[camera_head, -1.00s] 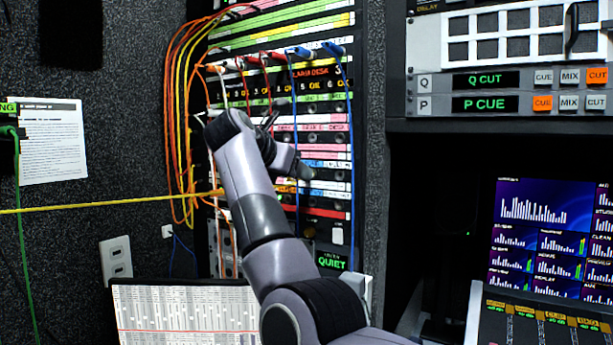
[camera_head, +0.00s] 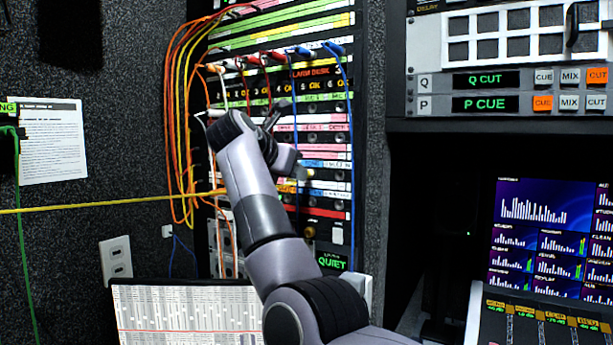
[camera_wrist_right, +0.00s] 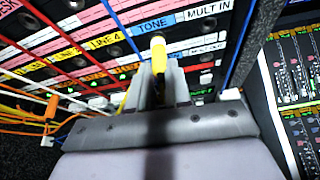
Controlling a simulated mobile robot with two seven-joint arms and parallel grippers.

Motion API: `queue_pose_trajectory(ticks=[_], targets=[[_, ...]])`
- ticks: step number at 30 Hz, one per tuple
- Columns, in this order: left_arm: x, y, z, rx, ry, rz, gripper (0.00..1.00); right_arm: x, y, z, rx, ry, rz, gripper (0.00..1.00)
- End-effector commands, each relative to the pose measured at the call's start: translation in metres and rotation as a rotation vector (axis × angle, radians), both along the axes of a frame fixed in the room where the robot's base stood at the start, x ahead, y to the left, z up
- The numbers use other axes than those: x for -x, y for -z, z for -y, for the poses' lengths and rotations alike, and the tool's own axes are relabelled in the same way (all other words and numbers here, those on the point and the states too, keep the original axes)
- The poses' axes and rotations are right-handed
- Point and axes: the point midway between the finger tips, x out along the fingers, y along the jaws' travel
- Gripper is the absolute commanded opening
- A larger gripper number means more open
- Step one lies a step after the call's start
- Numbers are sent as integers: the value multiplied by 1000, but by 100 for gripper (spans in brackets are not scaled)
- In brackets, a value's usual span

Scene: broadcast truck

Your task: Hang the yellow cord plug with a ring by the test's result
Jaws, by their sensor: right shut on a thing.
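My right gripper (camera_wrist_right: 160,82) is shut on a yellow plug (camera_wrist_right: 159,58), which stands up between the fingertips in the right wrist view. The plug's tip overlaps the blue TONE label (camera_wrist_right: 155,24) on the patch panel; I cannot tell if it touches the panel. A yellow cord (camera_wrist_right: 125,101) shows left of the fingers. In the head view a yellow cord (camera_head: 100,204) runs taut from the left edge to the rack, and my right arm hides part of the panel (camera_head: 320,137). No ring is clear to me. My left gripper is not in view.
Several red and blue patch cords (camera_head: 293,130) hang across the panel near my right gripper. Orange and yellow cables (camera_head: 180,110) loop along its left side. A green cord (camera_head: 27,260) and a paper sheet (camera_head: 52,140) are on the left wall. Screens (camera_head: 545,240) stand at right.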

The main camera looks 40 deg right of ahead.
Motion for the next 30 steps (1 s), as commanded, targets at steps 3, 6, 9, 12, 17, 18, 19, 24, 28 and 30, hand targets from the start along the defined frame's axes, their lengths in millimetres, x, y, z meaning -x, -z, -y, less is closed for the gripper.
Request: queue_pose_trajectory(ticks=[3,6,9,12,17,18,19,24,28,30], targets=[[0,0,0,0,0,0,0,0,0,-1,1,0,1,0],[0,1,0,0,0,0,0,1,0,-2,0,0,2,0],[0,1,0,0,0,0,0,1,0,-4,0,-1,1,0],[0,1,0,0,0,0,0,2,0,-5,0,-1,0,0],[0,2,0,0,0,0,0,3,0,-8,1,-1,1,0],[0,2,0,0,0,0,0,3,0,-8,1,-1,0,0],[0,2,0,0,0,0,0,3,0,-9,1,-1,0,0],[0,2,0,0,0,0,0,4,0,-11,0,-1,0,0],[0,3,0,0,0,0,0,5,0,-13,0,-1,0,0],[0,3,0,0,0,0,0,5,0,-14,-1,-1,0,0]])
